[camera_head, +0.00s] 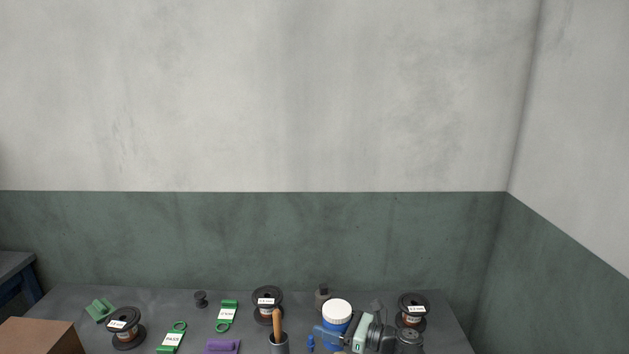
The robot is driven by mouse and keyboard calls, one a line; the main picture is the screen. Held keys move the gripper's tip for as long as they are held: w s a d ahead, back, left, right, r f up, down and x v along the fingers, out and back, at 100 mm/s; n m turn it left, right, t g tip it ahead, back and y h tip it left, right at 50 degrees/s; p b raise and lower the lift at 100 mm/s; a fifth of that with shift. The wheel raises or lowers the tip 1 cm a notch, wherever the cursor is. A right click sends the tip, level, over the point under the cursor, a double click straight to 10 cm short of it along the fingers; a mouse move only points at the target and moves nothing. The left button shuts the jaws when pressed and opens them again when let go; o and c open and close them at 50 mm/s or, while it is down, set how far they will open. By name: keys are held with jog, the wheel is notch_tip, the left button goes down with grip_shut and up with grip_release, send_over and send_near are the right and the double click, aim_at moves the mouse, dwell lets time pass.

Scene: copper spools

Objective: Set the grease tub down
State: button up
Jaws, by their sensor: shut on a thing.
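The grease tub (337,309), blue with a white ribbed lid, is upright at the right part of the grey bench. My gripper (334,334) reaches in from the right at the bottom of the view and is shut on the tub. The gripper and my wrist cover part of the tub's lower side. Whether its base touches the bench cannot be told.
Copper spools stand on the bench (60,306): at left (124,326), middle (267,302) and right (412,309). Green PASS tags (227,315), a purple item (222,346), a grey cup with a wooden handle (278,343) and a small blue item (311,343) lie around. A brown box (40,336) is front left.

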jog(key=d+f+m+t+h, duration=0.1)
jog(key=d+f+m+t, duration=0.1)
jog(key=d, duration=1.1)
jog(key=shift+s+f+t+h, duration=0.45)
jog(key=shift+f+t, duration=0.15)
jog(key=shift+f, duration=0.15)
jog(key=shift+a, duration=0.1)
jog(key=w+a+r+n+g+y, duration=0.1)
jog(key=w+a+r+g, duration=0.15)
jog(key=w+a, duration=0.7)
jog(key=w+d+m+t+h, duration=0.3)
jog(key=w, duration=0.4)
jog(key=w+d+m+t+h, duration=0.3)
jog(key=w+t, duration=0.1)
jog(key=w, duration=0.4)
jog(key=shift+n+y, duration=0.25)
jog(key=shift+n, duration=0.05)
jog(key=shift+s+a+f, duration=0.1)
jog(key=shift+a+f, duration=0.05)
jog(key=shift+f, duration=1.5)
jog(key=shift+s+a+f, duration=0.1)
jog(key=shift+f, duration=1.55)
